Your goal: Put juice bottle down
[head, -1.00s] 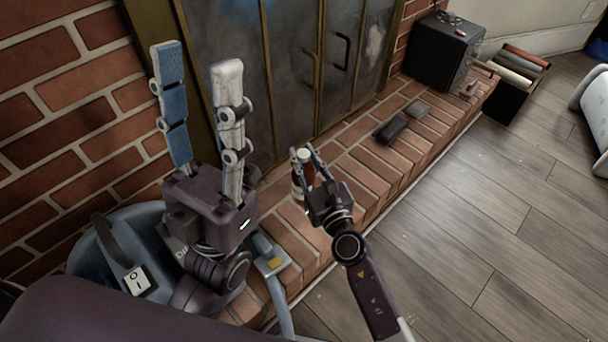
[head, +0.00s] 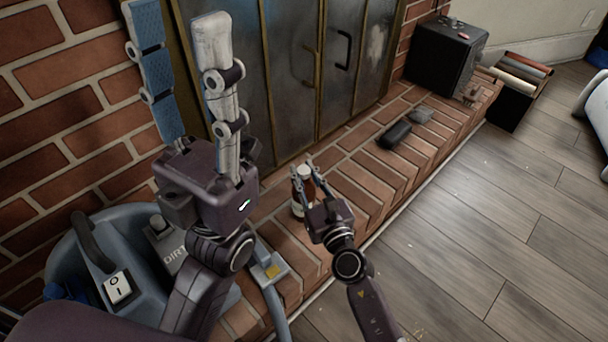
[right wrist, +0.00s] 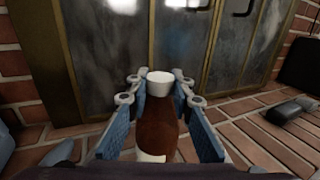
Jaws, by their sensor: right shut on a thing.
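The juice bottle (head: 300,200) is dark brown with a white cap and a pale label. It stands about upright at the brick hearth, and I cannot tell whether its base touches the bricks. My right gripper (head: 307,175) is shut on it, with a finger on each side. In the right wrist view the bottle (right wrist: 157,125) sits between the blue finger pads of the right gripper (right wrist: 158,100). My left gripper (head: 183,35) is raised at the left, its two long fingers apart and empty.
The brick hearth (head: 365,180) runs along the glass fireplace doors (head: 300,70). A dark case (head: 395,134) and a black box (head: 445,55) are on it further back. A blue-grey machine (head: 85,265) stands at lower left. Wooden floor (head: 470,230) is open at right.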

